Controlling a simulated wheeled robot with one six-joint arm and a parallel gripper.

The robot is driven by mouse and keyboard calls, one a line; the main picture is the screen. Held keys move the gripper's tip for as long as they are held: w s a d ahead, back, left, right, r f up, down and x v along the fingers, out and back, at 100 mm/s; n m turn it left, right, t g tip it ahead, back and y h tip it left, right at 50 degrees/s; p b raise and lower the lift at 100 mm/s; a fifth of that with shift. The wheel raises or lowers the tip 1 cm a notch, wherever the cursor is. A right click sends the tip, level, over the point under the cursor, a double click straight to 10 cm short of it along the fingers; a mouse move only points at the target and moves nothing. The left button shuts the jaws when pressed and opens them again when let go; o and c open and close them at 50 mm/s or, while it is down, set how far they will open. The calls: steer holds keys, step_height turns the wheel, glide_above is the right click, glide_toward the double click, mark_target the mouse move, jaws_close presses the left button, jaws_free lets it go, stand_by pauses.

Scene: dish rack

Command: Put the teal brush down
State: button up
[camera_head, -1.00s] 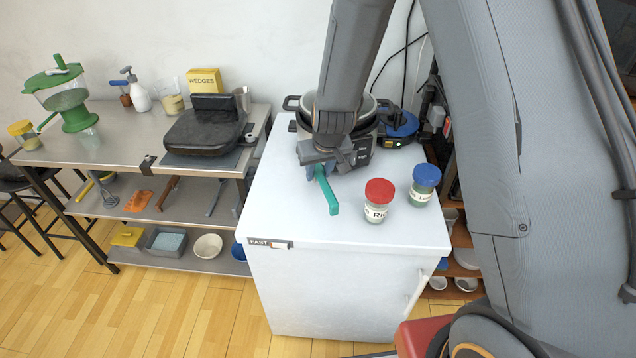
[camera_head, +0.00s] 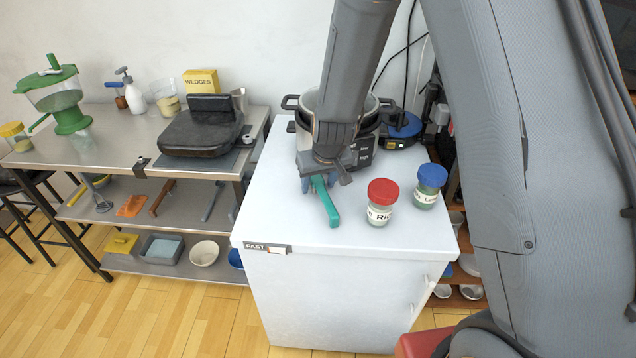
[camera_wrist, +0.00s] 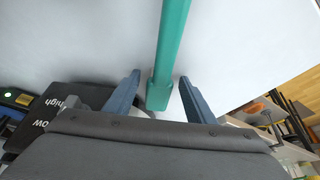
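The teal brush (camera_head: 326,203) is on or just above the white cabinet top (camera_head: 280,200), left of the red-lidded jar. Its long handle points toward the cabinet's front edge. My gripper (camera_wrist: 160,76) is open around the handle's near end. In the head view my gripper (camera_head: 319,183) is low over the top at the brush's back end, and my wrist hides part of it. The bristles are not visible.
A red-lidded jar (camera_head: 381,203) and a blue-lidded jar (camera_head: 430,187) stand to the right. A dark cooker (camera_head: 364,152) is behind my wrist. The cabinet top is clear to the left and front. A metal shelf table (camera_head: 120,150) stands at left.

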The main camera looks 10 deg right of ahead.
mark_target(324, 193)
steer(key=shift+r, duration=0.2)
steer(key=p+v, duration=0.9)
steer(key=v, duration=0.3)
steer(key=s+d+r+m+g, duration=0.1)
steer(key=s+d+r, duration=0.4)
steer(key=s, duration=0.4)
steer(key=s+d+r+m, duration=0.1)
steer(key=s+d+r, duration=0.5)
steer(key=s, duration=0.2)
steer(key=shift+s+r+g+h, duration=0.25)
steer(key=shift+s+g+h, duration=0.1)
steer(key=shift+g+h, duration=0.05)
